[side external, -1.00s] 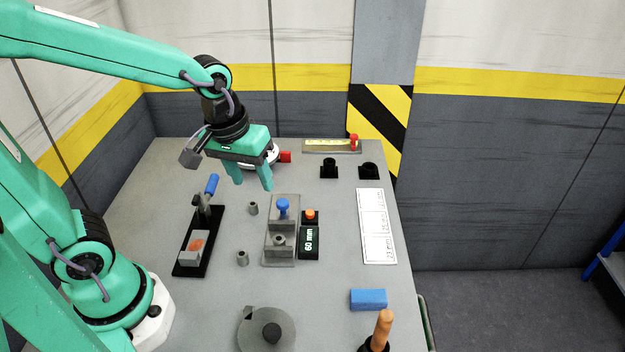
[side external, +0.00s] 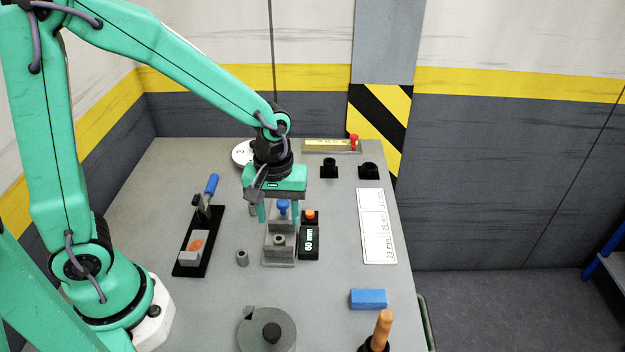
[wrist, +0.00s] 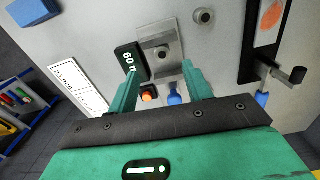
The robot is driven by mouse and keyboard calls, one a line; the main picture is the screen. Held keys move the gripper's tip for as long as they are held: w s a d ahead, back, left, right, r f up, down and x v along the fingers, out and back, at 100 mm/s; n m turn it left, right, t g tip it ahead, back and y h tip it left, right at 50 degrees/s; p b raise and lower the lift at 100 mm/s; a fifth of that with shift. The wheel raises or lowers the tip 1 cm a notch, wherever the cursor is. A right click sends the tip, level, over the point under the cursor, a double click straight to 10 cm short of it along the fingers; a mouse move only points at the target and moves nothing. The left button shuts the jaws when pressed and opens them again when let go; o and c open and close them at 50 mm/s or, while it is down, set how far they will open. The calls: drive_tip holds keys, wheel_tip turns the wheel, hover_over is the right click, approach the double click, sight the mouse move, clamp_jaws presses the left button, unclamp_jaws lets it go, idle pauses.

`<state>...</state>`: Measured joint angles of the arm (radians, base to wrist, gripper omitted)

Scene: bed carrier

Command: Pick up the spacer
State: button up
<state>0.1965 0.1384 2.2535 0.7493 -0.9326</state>
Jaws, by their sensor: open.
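Small grey hollow cylinders look like spacers. One spacer (side external: 242,258) stands loose on the table left of the grey metal fixture, and also shows in the wrist view (wrist: 204,16). Another (side external: 252,210) is partly hidden behind my gripper's left finger. A similar ring (side external: 279,241) sits on the fixture (side external: 280,262), also seen in the wrist view (wrist: 162,54). My gripper (side external: 279,214) is open and empty, pointing down over the fixture's back end. Its fingers straddle the blue knob (side external: 283,206) in the side view. Contact cannot be told.
A "60 mm" display (side external: 309,242) with an orange button (side external: 310,214) stands right of the fixture. A blue-handled clamp on a black base (side external: 190,268) is at left. A blue block (side external: 368,299), a round grey part (side external: 267,330) and a wooden handle (side external: 384,328) are in front.

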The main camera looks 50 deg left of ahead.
sight(279, 238)
drive_tip(key=shift+f, duration=1)
drive_tip(key=shift+f, duration=0.1)
drive_tip(key=shift+s+a+f, duration=0.1)
drive_tip(key=shift+a+f, duration=0.05)
drive_tip(key=shift+f, duration=2.35)
drive_tip(key=shift+c, duration=0.4)
clamp_jaws()
